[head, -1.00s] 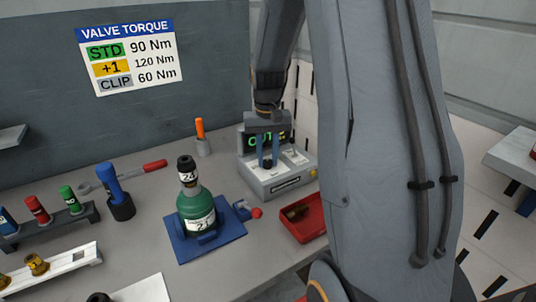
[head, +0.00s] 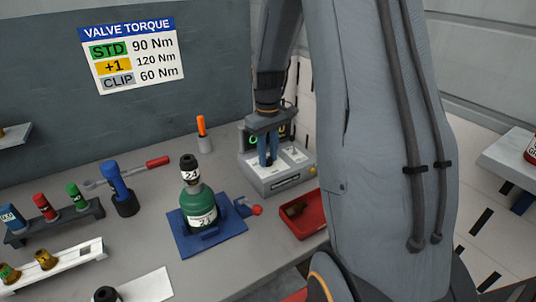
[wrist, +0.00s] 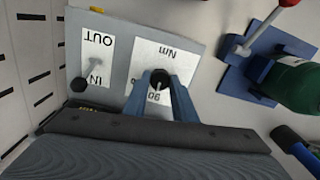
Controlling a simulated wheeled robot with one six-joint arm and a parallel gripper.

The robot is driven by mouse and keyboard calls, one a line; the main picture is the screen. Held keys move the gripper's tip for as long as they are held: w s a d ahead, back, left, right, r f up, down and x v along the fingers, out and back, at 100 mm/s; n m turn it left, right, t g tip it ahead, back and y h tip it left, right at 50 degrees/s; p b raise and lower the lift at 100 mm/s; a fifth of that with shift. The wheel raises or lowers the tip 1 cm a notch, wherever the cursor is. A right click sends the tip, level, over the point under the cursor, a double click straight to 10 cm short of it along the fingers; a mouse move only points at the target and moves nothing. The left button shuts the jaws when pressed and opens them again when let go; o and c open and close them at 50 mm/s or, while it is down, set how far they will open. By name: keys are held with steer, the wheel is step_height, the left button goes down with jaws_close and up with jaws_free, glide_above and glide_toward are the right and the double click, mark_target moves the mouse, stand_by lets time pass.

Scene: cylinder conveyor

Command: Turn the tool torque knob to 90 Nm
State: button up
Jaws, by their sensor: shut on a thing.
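The torque unit (head: 285,181) is a grey box at the back right of the bench, with a dark display behind its top that my gripper partly hides. My gripper (head: 268,163) points down over it with blue fingers. In the wrist view my gripper (wrist: 161,82) is shut on the black torque knob (wrist: 158,78), one finger on each side. The knob stands on a white plate (wrist: 172,56) marked "Nm" and "90", seen upside down. The knob's pointer is too small to read. A lever (wrist: 80,84) stands by a plate marked IN and OUT.
A green bottle (head: 201,205) with a black-topped neck stands on a blue base (head: 183,238) left of the unit. A red tray (head: 291,224) lies in front of the unit. A wall sign (head: 131,57) reads STD 90 Nm, +1 120 Nm, CLIP 60 Nm.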

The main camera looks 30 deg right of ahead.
mark_target(268, 159)
steer(key=shift+w+r, duration=0.1)
steer(key=shift+r, duration=0.05)
steer(key=o, duration=1)
steer(key=shift+o, duration=0.2)
steer(key=shift+r+b, duration=1.1)
steer(key=shift+r, duration=2.75)
steer(key=shift+s, duration=0.2)
